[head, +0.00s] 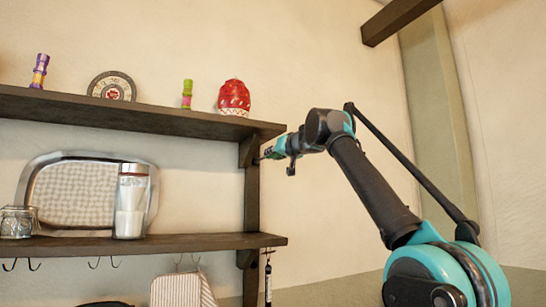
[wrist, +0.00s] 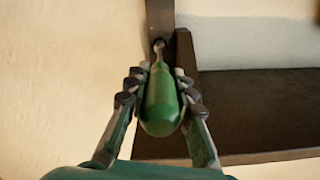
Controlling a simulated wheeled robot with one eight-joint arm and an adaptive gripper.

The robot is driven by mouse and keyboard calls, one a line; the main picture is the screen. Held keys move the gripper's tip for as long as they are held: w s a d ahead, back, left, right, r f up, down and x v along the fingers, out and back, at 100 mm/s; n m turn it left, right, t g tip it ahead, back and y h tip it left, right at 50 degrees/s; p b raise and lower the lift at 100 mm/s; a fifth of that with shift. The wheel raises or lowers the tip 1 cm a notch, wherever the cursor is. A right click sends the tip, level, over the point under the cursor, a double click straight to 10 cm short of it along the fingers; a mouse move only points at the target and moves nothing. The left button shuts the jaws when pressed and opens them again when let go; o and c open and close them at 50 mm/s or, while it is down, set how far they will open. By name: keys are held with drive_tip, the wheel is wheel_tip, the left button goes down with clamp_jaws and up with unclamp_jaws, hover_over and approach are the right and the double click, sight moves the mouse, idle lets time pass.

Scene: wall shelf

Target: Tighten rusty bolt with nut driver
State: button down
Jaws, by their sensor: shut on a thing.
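In the wrist view, my gripper (wrist: 160,95) is shut on the green handle of the nut driver (wrist: 161,103). The driver's thin metal shaft points away from me to a dark round spot (wrist: 158,43) on the wooden shelf support (wrist: 160,15). The bolt itself is not clearly visible; the tip covers that spot or is very close to it, and I cannot tell whether it is seated. In the head view, my gripper (head: 279,149) is at the right end of the upper shelf, beside the upright support (head: 251,200). The nut driver is barely visible there.
The upper shelf (head: 150,116) carries a red jar (head: 234,97), a round plaque (head: 111,86) and small colored items. The lower shelf (head: 200,243) holds a tray (head: 50,162), a glass shaker (head: 131,200) and a jar (head: 18,222). Wall to the right is bare.

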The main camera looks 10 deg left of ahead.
drive_tip(key=shift+x, duration=0.85)
idle(0.7)
idle(0.4)
drive_tip(key=m, duration=0.7)
drive_tip(key=shift+s+d, duration=0.1)
drive_tip(key=shift+v, duration=0.9)
